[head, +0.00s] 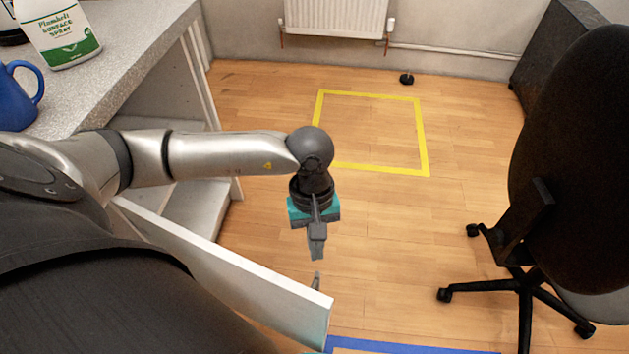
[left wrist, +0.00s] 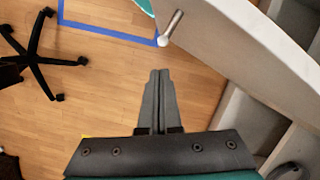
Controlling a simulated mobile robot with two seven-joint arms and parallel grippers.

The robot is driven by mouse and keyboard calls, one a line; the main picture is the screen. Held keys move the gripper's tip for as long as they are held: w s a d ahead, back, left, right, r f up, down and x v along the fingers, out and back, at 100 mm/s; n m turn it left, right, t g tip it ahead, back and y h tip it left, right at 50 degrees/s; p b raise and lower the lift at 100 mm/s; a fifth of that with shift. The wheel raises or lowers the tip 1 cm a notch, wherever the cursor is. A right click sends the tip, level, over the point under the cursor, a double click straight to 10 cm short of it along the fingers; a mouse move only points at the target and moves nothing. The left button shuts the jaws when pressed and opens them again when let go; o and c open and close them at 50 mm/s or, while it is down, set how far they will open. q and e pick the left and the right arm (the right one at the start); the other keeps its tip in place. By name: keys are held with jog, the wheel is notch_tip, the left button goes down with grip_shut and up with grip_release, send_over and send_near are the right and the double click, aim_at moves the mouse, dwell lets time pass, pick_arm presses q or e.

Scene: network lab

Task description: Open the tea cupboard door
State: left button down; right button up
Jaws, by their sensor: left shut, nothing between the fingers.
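The tea cupboard door (head: 232,270) is a white panel that stands swung out, well open, from the white cupboard (head: 203,205) under the counter. Its metal handle (head: 316,281) sits near the door's free end and also shows in the left wrist view (left wrist: 171,27), where the door (left wrist: 235,50) runs across the upper right. My left gripper (head: 317,256) hangs over the floor just beyond the handle, with its fingers shut and empty. In the left wrist view the closed fingers (left wrist: 158,75) look apart from the handle. My right gripper is not in view.
The speckled counter (head: 125,65) carries a spray bottle (head: 60,35) and a blue mug (head: 18,97). A black office chair (head: 570,170) stands at right. A radiator (head: 335,17) hangs at the back. Wooden floor with a yellow taped square (head: 423,135) lies clear between.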

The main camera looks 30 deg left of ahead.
pick_arm(q)
jog(key=p+v, duration=0.3)
jog(key=v, duration=1)
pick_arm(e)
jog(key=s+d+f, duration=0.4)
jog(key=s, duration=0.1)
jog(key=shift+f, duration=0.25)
pick_arm(q)
jog(key=shift+s, duration=0.15)
